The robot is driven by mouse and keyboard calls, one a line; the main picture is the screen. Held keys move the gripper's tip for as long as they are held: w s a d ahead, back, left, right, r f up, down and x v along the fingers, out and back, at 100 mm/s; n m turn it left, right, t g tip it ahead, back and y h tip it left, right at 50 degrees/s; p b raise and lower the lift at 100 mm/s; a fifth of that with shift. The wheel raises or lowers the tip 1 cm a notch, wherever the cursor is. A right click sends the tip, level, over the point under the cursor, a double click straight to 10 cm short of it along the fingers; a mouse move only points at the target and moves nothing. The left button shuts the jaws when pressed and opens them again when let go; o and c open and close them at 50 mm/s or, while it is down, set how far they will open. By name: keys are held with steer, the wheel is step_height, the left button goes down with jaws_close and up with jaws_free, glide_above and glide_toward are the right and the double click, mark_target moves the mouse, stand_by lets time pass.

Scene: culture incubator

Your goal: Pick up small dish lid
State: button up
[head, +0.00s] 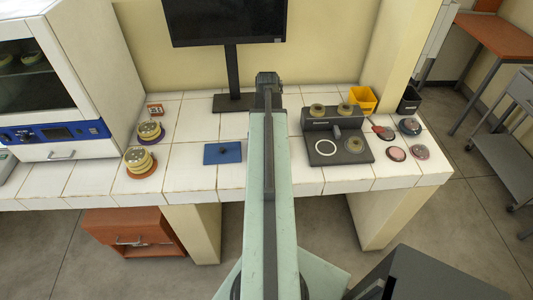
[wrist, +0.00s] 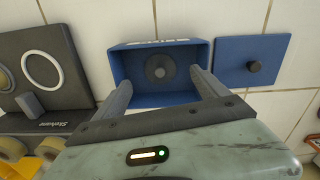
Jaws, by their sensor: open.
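No thing is plainly marked as the small dish lid. A round dark grey disc with a small centre (wrist: 160,67) lies inside an open blue box (wrist: 121,68) in the wrist view; I cannot tell if it is a lid. My gripper (wrist: 161,82) is open and empty, its two fingers apart over the near part of the box. In the head view my arm hides the box and the fingers. Several small round dishes or lids, one pink (head: 396,153) and one mauve (head: 419,151), lie at the bench's right end.
A blue plate with a dark knob (wrist: 252,80) lies beside the box; it also shows in the head view (head: 222,153). A dark grey device (head: 350,152) stands right of my arm, yellow (head: 362,99) and black bins behind. Stacked dishes (head: 139,158) and an incubator stand left.

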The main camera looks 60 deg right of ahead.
steer(key=shift+f, duration=0.2)
step_height(320, 180, down, 5)
steer(key=b, duration=0.5)
steer(key=shift+d+f, duration=0.1)
steer(key=shift+f, duration=0.1)
steer(key=shift+r, duration=0.2)
steer(key=shift+c, duration=0.3)
steer(key=c, duration=1.3)
steer(key=shift+c, duration=0.2)
steer(key=shift+r, duration=0.1)
